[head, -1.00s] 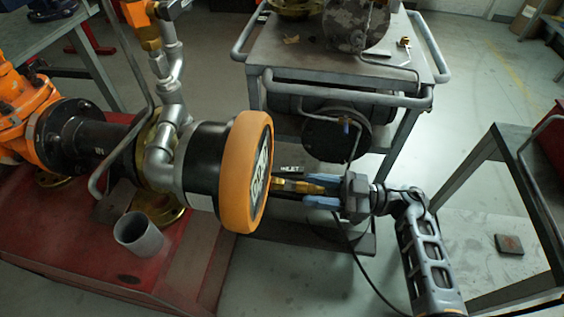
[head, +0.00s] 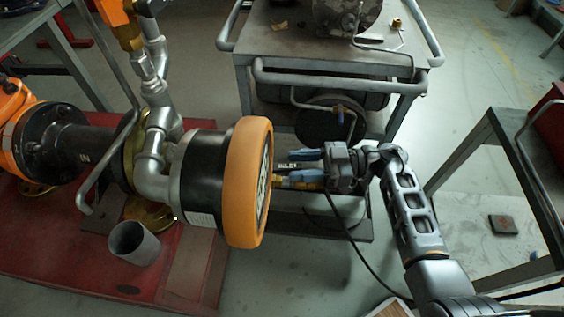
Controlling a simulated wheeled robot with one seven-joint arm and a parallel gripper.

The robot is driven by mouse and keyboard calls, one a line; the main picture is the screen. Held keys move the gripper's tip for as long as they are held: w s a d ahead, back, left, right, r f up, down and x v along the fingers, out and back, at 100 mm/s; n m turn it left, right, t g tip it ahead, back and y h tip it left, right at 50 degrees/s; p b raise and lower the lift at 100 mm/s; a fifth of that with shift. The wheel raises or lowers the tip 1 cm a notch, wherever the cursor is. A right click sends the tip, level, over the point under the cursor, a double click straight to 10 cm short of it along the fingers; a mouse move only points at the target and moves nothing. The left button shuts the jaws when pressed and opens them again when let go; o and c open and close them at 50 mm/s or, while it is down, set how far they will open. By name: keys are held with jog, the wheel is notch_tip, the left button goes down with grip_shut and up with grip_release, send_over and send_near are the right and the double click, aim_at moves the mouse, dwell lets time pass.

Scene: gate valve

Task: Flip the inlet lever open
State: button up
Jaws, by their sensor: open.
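The brass inlet fitting (head: 289,181) sticks out to the right from behind the orange-rimmed round gauge. The INLET label (head: 287,166) shows just above it. My gripper (head: 298,169) points left at this fitting, with its two blue-tipped fingers apart. The upper finger is above the label, and the lower finger overlaps the right end of the brass fitting. Whether it touches cannot be told. The inlet lever itself is not clearly distinguishable; my gripper and the gauge hide part of this area.
The large gauge (head: 249,182) stands just left of my gripper on grey pipework. A grey cart (head: 300,42) with a tubular rail is behind. A grey cup (head: 133,243) stands on the red base (head: 60,235). A metal-framed table (head: 480,150) is to the right. Open floor lies between.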

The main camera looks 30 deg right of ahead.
aim_at(283, 166)
jog(key=shift+x, duration=2.15)
jog(key=shift+c, duration=0.2)
grip_shut()
